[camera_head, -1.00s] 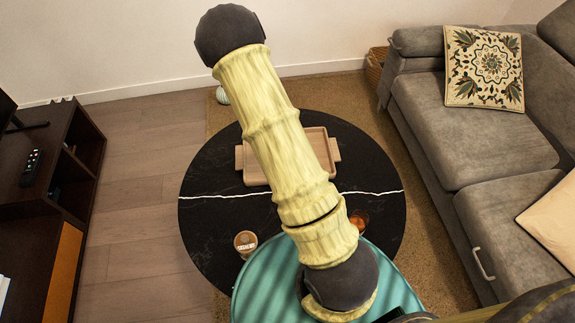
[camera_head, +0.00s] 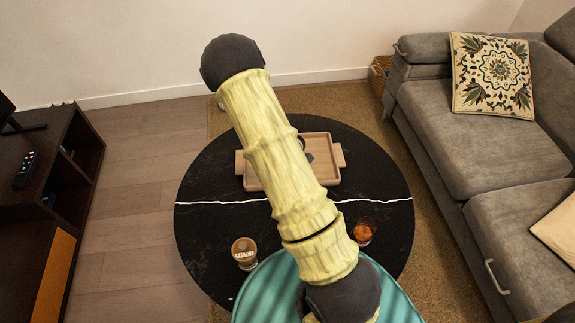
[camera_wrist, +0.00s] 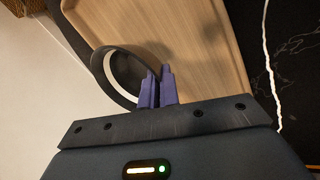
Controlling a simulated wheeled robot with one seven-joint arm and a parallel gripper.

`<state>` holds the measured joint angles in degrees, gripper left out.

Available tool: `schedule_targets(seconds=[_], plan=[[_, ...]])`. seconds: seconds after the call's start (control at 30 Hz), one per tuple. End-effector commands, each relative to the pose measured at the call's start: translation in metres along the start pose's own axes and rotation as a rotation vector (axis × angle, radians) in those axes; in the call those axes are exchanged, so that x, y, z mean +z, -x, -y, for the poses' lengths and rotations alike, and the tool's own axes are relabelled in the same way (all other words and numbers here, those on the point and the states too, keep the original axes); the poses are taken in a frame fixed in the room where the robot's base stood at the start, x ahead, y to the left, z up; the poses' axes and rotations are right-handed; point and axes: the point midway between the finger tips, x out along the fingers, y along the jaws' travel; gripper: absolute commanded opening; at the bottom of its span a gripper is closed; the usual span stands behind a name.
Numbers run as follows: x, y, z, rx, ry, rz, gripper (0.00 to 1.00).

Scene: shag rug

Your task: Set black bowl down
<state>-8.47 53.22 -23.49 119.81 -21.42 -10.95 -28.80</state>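The black bowl (camera_wrist: 104,73) shows in the wrist view as a dark, round rim with a pale inside, against the wooden tray (camera_wrist: 202,35). My gripper (camera_wrist: 158,78) has its purple fingers close together at the bowl's right edge, with the rim running in between them. The bowl is over the tray, and a soft shadow lies beside it; I cannot tell whether it touches the tray floor. In the head view a small dark part of the bowl (camera_head: 302,143) shows past my arm, over the tray (camera_head: 334,172).
The tray stands on a round black table (camera_head: 215,185) with a white vein. A cup of coffee (camera_head: 244,253) and a glass of amber drink (camera_head: 363,232) stand nearer on the table. A grey sofa (camera_head: 460,140) is at right, a dark cabinet (camera_head: 60,190) at left.

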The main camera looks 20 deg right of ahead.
Motion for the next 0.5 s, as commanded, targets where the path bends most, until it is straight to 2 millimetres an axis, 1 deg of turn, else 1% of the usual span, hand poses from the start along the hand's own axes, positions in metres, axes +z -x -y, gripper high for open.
schedule_targets(seconds=[0.03, 0.07, 0.37, 0.43, 0.5], plan=[[0.0, -0.008, 0.003, 0.001, 0.0, 0.0, 0.0], [0.0, -0.009, 0.003, 0.001, -0.001, 0.0, 0.0], [-0.001, -0.01, 0.004, 0.002, -0.001, -0.001, 0.0], [-0.001, -0.013, 0.005, 0.001, 0.0, -0.001, 0.0], [-0.001, -0.021, 0.009, 0.001, 0.001, 0.0, 0.0]])
